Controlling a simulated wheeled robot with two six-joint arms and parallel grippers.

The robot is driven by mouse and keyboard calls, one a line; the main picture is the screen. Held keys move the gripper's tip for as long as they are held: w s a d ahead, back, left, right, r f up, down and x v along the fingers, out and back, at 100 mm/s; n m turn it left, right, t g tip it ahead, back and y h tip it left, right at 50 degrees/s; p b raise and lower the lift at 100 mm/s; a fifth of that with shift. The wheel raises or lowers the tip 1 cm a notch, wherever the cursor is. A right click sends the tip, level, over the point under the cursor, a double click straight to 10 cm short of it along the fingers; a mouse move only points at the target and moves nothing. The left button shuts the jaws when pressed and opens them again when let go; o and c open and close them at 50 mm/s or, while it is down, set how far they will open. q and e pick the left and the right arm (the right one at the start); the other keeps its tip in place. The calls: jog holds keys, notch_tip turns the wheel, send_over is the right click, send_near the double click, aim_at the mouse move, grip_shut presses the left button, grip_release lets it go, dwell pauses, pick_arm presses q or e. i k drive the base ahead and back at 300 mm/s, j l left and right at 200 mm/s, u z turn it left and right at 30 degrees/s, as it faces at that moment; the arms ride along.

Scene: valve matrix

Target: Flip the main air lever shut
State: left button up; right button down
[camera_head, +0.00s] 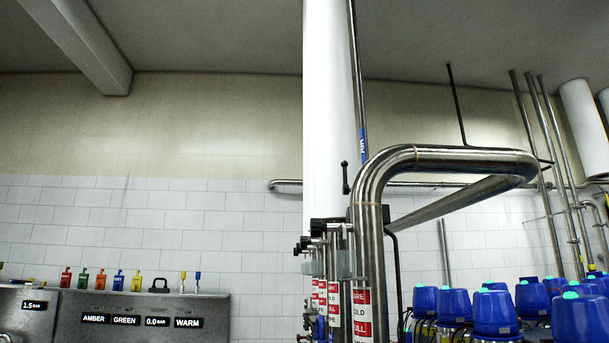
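A thin steel pipe (357,80) runs down beside a thick white column and carries a blue label (363,142) that appears to read AIR. A small black lever-like handle (345,178) stands upright just left of this pipe, below the label, in front of the white column. It looks like the air lever, but its mounting is partly hidden by the large bent steel pipe. Neither of my grippers shows in the head view.
A large bent steel pipe (445,158) juts out at right of centre. Black knobs (310,236) and red-and-white labelled pipes (362,315) stand below. Several blue-capped valve heads (495,312) fill the lower right. A steel panel (130,308) with coloured levers is at lower left.

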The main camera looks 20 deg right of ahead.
aim_at(345, 173)
jog(key=i+j, duration=0.7)
jog(key=i+l, duration=0.05)
jog(key=i, duration=0.05)
